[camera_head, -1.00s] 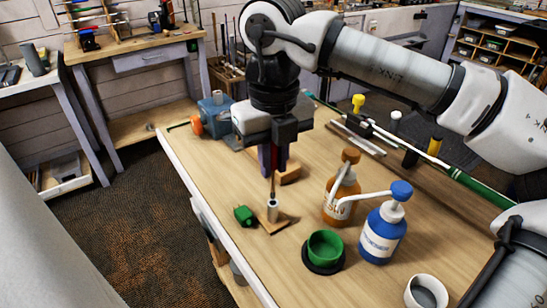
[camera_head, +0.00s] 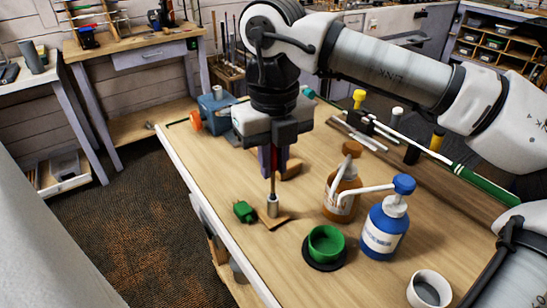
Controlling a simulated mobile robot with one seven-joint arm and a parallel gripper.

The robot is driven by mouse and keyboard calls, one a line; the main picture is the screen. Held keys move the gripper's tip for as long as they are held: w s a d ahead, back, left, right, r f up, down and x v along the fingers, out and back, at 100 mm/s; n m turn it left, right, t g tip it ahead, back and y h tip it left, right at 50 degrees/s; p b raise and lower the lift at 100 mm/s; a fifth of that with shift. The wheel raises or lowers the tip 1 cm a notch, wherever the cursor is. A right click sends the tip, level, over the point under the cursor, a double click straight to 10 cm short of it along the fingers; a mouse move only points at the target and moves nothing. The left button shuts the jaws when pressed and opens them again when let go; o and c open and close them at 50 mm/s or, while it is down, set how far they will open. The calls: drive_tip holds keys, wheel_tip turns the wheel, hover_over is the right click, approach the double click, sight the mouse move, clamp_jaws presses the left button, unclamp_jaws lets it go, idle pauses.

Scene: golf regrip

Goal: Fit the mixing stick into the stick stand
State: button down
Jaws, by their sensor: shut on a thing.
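My gripper (camera_head: 272,168) points straight down over the workbench and is shut on the mixing stick (camera_head: 273,187), a thin dark upright rod. The stick's upper part is hidden between the fingers. The stick's lower end meets the top of the cylinder in the picture. I cannot tell how deep it sits inside.
A green block-like part (camera_head: 243,212) lies just left of the stand. A green cup (camera_head: 326,244), an amber pump bottle (camera_head: 341,192), a blue pump bottle (camera_head: 384,228) and a white cup (camera_head: 429,289) stand to the right. A blue vise (camera_head: 216,112) is behind. Golf clubs lie at the far side.

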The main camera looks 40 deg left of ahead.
sight(273, 169)
drive_tip(key=shift+f+b, duration=1.6)
drive_tip(key=shift+f, duration=0.45)
drive_tip(key=c, duration=1.3)
unclamp_jaws()
wheel_tip(273, 169, up, 14)
drive_tip(key=shift+f, duration=0.1)
